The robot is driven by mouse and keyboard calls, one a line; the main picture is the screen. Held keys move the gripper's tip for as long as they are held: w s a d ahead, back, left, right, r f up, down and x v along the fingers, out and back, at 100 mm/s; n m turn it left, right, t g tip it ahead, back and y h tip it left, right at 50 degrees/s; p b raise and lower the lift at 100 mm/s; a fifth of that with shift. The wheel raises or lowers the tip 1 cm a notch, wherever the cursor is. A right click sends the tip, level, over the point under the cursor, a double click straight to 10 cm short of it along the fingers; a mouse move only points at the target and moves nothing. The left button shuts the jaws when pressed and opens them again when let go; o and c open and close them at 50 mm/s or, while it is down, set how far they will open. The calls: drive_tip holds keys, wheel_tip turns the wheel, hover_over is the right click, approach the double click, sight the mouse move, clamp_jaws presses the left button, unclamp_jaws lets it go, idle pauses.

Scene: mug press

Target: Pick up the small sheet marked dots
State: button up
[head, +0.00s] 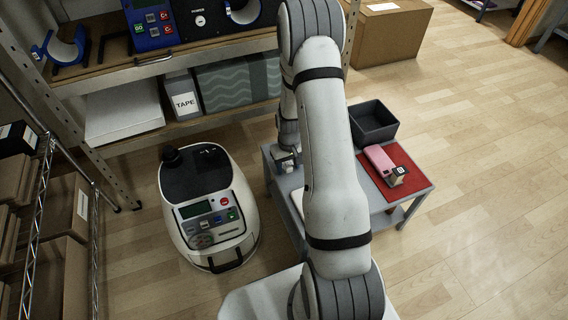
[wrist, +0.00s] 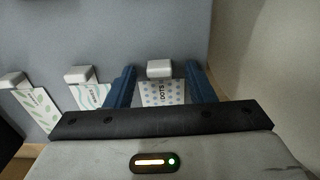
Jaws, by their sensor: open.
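In the wrist view, the small sheet marked dots (wrist: 163,95) is white with pale blue spots and hangs below a light block (wrist: 159,68) on a grey surface. My gripper (wrist: 160,75) is open, with one blue finger on each side of the sheet. I cannot tell whether the fingers touch it. The sheet's lower part is hidden behind my gripper's dark body. In the head view, my arm hides most of the sheet's surroundings, and I cannot make the sheet out there.
Two other patterned sheets, a middle one (wrist: 88,95) and a green-leafed one (wrist: 37,106), are to the left in the wrist view. In the head view, a dark bin (head: 373,122) and a pink item (head: 379,158) on a red mat (head: 415,177) share the grey table.

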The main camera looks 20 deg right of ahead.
drive_tip(key=c, duration=1)
drive_tip(key=shift+c, duration=0.3)
drive_tip(key=shift+r, duration=0.15)
